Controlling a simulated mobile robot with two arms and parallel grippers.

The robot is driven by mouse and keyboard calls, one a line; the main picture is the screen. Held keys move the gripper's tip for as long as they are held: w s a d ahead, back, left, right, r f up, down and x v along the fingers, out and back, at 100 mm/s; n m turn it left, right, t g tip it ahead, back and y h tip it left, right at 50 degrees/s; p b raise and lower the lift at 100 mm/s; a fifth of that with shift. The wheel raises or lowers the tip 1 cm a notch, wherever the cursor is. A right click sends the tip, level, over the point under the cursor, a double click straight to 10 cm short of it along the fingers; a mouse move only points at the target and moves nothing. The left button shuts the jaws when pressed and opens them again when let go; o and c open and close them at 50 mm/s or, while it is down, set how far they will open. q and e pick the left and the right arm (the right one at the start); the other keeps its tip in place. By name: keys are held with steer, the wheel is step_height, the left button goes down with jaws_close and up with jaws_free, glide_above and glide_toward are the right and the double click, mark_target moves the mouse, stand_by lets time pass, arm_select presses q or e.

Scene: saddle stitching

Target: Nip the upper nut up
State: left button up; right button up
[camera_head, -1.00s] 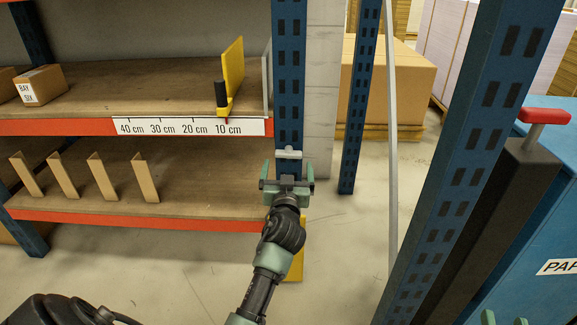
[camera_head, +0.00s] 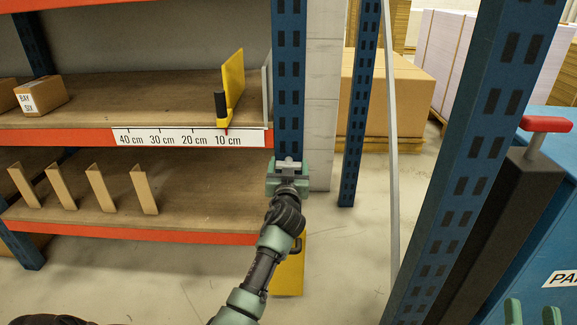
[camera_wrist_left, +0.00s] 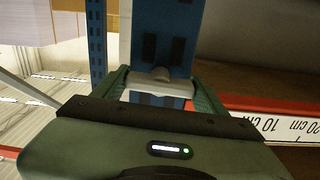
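The upper nut is a light metal cross bar (camera_wrist_left: 160,88) with a small rounded knob, on the face of a blue upright (camera_head: 289,80). The bar also shows in the head view (camera_head: 289,163). My left gripper (camera_head: 288,172) is at the bar, with one green finger against each end in the wrist view (camera_wrist_left: 160,92); it looks shut on it. The knob stands between the fingers. Threads and any gap behind the bar are hidden. My right gripper (camera_head: 532,313) shows only two green fingertips, apart and empty, at the bottom right.
Left of the upright are shelves with orange beams, a centimetre scale (camera_head: 190,138), a yellow stop (camera_head: 233,85) and cardboard angles (camera_head: 144,190). A second blue upright (camera_head: 470,150) and a blue cabinet (camera_head: 550,225) stand at the right.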

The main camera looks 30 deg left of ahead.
arm_select(q)
steer(key=c, duration=0.5)
steer(key=shift+c, duration=0.2)
